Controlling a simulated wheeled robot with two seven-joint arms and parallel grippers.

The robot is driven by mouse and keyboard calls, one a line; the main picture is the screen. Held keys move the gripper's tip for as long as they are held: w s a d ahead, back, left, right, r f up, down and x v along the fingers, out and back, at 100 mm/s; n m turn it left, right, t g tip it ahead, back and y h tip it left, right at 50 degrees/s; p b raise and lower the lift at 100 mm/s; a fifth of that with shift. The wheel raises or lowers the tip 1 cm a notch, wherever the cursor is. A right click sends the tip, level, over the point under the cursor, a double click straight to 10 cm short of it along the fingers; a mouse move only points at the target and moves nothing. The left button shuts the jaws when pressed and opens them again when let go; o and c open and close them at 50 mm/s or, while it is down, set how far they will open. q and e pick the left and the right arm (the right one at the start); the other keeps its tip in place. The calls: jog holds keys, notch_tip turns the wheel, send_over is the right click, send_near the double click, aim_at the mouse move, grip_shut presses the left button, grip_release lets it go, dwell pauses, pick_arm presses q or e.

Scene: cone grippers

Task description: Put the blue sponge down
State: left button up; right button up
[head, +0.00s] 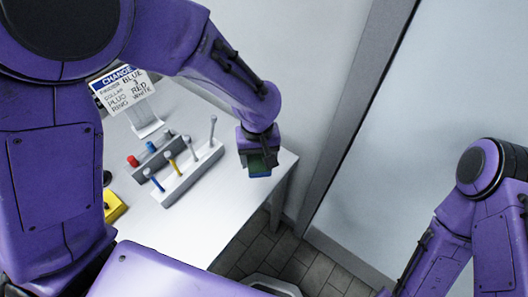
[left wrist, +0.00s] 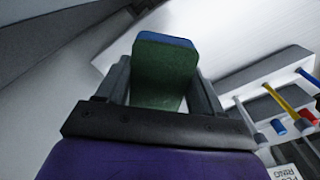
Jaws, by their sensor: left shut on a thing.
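The blue sponge (left wrist: 163,66) is between the two fingers of my left gripper (left wrist: 160,85) in the left wrist view. Its long face looks green and its far end is blue. In the head view my left gripper (head: 258,160) points down near the right corner of the white table (head: 212,222). A small blue and green part of the sponge (head: 259,172) shows below the fingers. I cannot tell whether the sponge touches the table. My right arm shows at the right edge of the head view, but its gripper is out of sight.
A grey rack (head: 194,172) with several coloured pegs stands left of my left gripper. A sign (head: 123,90) stands behind it. A yellow object (head: 113,206) lies at the table's left. The front of the table is bare. A wall and a door frame rise behind.

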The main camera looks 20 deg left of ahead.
pick_arm(q)
jog(key=w+f, duration=0.2)
jog(key=w, duration=0.1)
jog(key=w+a+f+p, duration=0.1)
jog(key=w+f, duration=0.4)
jog(key=w, duration=0.1)
jog(key=shift+a+f, duration=0.15)
jog(key=shift+f, duration=0.25)
notch_tip(320, 180, down, 3)
jog(key=shift+w+r+p, duration=0.1)
jog(key=shift+r+p, duration=0.1)
jog(key=shift+p, duration=0.7)
jog(key=shift+f, duration=0.25)
jog(key=o, duration=0.5)
jog(key=shift+f, duration=0.15)
jog(key=o, duration=0.4)
